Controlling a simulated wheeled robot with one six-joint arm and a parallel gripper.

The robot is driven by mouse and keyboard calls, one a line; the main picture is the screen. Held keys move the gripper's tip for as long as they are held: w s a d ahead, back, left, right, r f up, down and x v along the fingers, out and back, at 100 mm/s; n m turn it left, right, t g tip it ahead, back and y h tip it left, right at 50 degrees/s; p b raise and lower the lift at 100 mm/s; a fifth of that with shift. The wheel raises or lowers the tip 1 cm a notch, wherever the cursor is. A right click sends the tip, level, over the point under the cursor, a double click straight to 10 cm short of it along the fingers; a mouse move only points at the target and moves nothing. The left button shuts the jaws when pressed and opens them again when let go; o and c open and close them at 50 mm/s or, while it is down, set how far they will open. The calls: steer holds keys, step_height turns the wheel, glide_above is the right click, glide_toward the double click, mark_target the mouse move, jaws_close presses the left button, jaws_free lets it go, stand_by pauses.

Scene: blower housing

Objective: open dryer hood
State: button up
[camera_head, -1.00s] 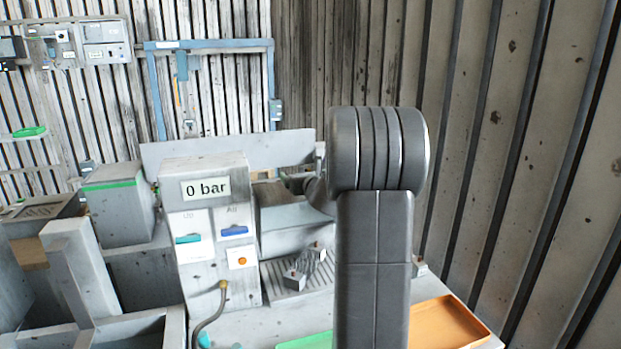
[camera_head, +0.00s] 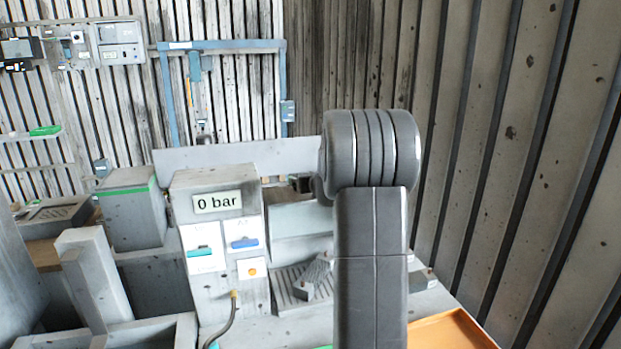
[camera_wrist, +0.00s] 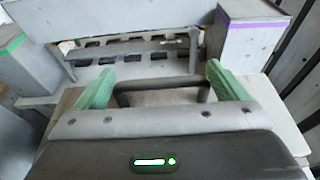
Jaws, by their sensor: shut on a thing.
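My gripper (camera_wrist: 160,80) shows in the wrist view with its two green fingers set apart. It is shut on a dark bar handle (camera_wrist: 160,84), which spans the gap between the fingers. The handle's lower mounting is hidden behind my gripper's body. In the head view my dark arm hides my gripper and the handle. A grey machine body (camera_head: 300,218) shows just left of my arm, with a long light grey panel (camera_head: 235,155) behind it. I cannot tell which surface is the dryer hood.
A grey control post (camera_head: 217,201) reading "0 bar" stands left of my arm, with a hose below. A green-striped box (camera_head: 132,208) stands farther left. An orange tray (camera_head: 450,331) lies at the lower right. In the wrist view, a slotted rack (camera_wrist: 135,50) lies beyond the handle.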

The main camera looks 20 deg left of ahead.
steer(key=shift+f, duration=0.15)
steer(key=o, duration=1.1)
steer(key=shift+c, duration=0.2)
steer(key=b+v, duration=0.1)
steer(key=v, duration=1.2)
steer(key=shift+s+d+b, duration=0.2)
steer(key=shift+s+b, duration=0.15)
steer(key=shift+b, duration=0.05)
steer(key=p+x, duration=0.1)
steer(key=x, duration=0.6)
steer(key=p+x, duration=0.1)
steer(key=x, duration=0.6)
steer(key=shift+r, duration=0.25)
steer(key=shift+d, duration=0.1)
